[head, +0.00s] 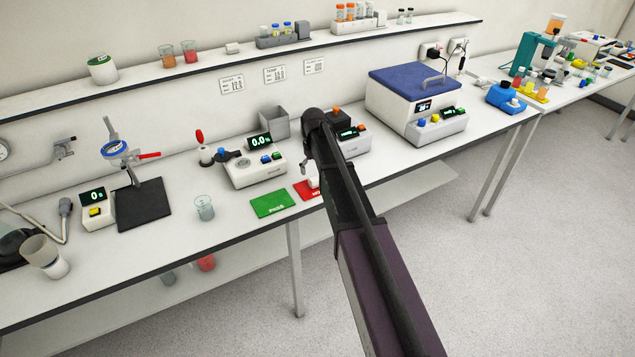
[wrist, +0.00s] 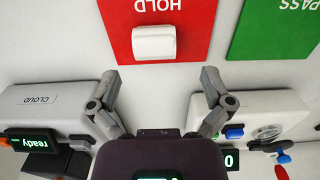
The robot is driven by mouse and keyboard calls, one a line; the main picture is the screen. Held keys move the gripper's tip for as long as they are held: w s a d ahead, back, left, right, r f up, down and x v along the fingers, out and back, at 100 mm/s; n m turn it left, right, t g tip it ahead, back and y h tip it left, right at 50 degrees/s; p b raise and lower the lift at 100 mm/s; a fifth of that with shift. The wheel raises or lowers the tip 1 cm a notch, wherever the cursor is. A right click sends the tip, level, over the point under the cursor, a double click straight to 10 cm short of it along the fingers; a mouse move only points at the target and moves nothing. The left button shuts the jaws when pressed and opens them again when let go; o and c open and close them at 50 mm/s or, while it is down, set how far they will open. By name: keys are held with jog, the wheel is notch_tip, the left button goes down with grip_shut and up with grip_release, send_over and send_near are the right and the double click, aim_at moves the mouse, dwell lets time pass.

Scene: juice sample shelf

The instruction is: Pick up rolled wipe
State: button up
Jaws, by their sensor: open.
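The rolled wipe (wrist: 154,43) is a small white roll lying on the red HOLD mat (wrist: 190,22), near the mat's edge closest to my gripper in the wrist view. In the head view a bit of the wipe (head: 313,183) shows beside my arm, which hides part of the red mat (head: 302,190). My gripper (wrist: 158,74) is open and empty, its two fingers spread wide. In the wrist picture the wipe appears beyond the fingertips, between their lines. I see no contact with it. In the head view my arm hides the fingers.
The green PASS mat (head: 272,204) lies beside the red one. Behind stand a device reading 0.0 (head: 255,168) and the CLOUD device (wrist: 45,110), which flank my fingers in the wrist view. A glass beaker (head: 205,208) stands left of the green mat. A shelf (head: 200,72) runs above.

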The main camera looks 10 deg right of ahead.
aim_at(316, 177)
jog(key=shift+f, duration=0.15)
jog(key=f+b, duration=0.2)
jog(key=b, duration=0.1)
jog(key=shift+w+d+f, duration=0.2)
jog(key=shift+f, duration=0.2)
jog(key=shift+f+b, duration=1.1)
jog(key=shift+b, duration=0.05)
jog(key=c, duration=1)
